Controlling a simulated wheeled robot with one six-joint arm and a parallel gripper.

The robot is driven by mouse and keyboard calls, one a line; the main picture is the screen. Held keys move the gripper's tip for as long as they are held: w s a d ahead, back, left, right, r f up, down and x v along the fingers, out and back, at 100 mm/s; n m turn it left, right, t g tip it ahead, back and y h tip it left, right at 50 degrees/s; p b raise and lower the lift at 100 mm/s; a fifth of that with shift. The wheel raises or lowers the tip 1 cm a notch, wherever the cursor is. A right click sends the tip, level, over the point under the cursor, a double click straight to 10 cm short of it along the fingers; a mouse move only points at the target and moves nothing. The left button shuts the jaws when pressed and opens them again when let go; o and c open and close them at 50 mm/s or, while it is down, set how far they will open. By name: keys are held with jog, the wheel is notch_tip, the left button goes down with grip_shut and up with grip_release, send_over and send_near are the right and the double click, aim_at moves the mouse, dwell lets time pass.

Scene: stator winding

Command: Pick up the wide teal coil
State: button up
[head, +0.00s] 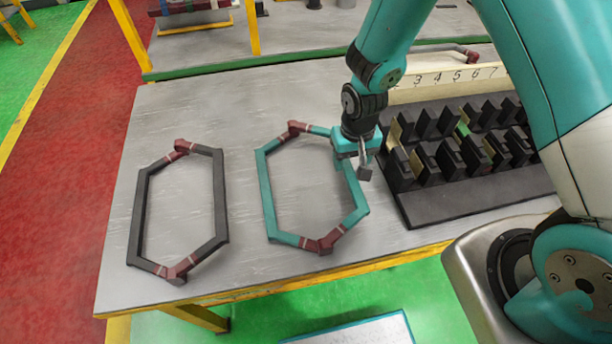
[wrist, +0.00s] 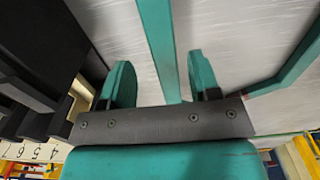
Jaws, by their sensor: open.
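The wide teal coil (head: 267,194) is a six-sided ring with dark red wrapped ends. It lies flat on the grey table, left of the black slotted block. My gripper (head: 362,168) is over the coil's right side and hides part of that side. In the wrist view, one straight teal side of the coil (wrist: 163,48) runs between the two fingers of my open gripper (wrist: 161,80), with a gap on each side. I cannot tell how far the fingertips reach down beside the bar.
A dark grey coil (head: 222,190) lies at the left of the table (head: 185,110). The black slotted block (head: 470,205) stands close to the right of my gripper, with a numbered strip (head: 440,76) behind it. Table space between the coils is clear.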

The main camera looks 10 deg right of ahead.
aim_at(347, 166)
jog(key=shift+w+a+f+p, duration=0.15)
jog(key=shift+f+p, duration=0.5)
jog(key=shift+f, duration=1.4)
jog(key=shift+a, duration=0.1)
grip_shut()
